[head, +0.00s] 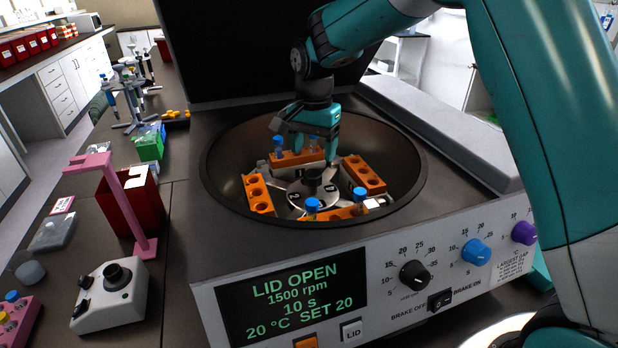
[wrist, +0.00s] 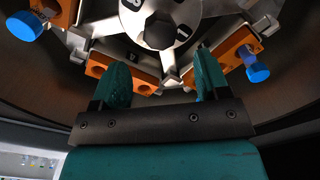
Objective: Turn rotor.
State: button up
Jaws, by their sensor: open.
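The rotor (head: 300,193) sits in the round bowl of the open centrifuge, with a dark central hub and silver arms. Orange buckets (head: 362,174) hang around it, some holding blue-capped tubes (head: 312,206). My gripper (head: 312,138) is inside the bowl opening, above the far side of the rotor. In the wrist view my gripper (wrist: 162,80) has two teal fingers spread apart with nothing between them. The numbered rotor disc (wrist: 190,10) and an orange bucket (wrist: 98,66) show beyond the fingers. I cannot tell whether a finger touches a bucket.
The centrifuge panel (head: 293,295) reads "LID OPEN, 1500 rpm, 10 s". The dark raised lid (head: 235,50) stands behind the bowl. The bowl wall (head: 225,165) surrounds the gripper closely. A pink stand (head: 125,205), a joystick box (head: 110,300) and a pipette stand (head: 130,95) are left.

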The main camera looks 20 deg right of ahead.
aim_at(313, 173)
notch_tip(313, 173, down, 9)
jog(key=shift+f+p, duration=0.15)
jog(key=shift+p, duration=1)
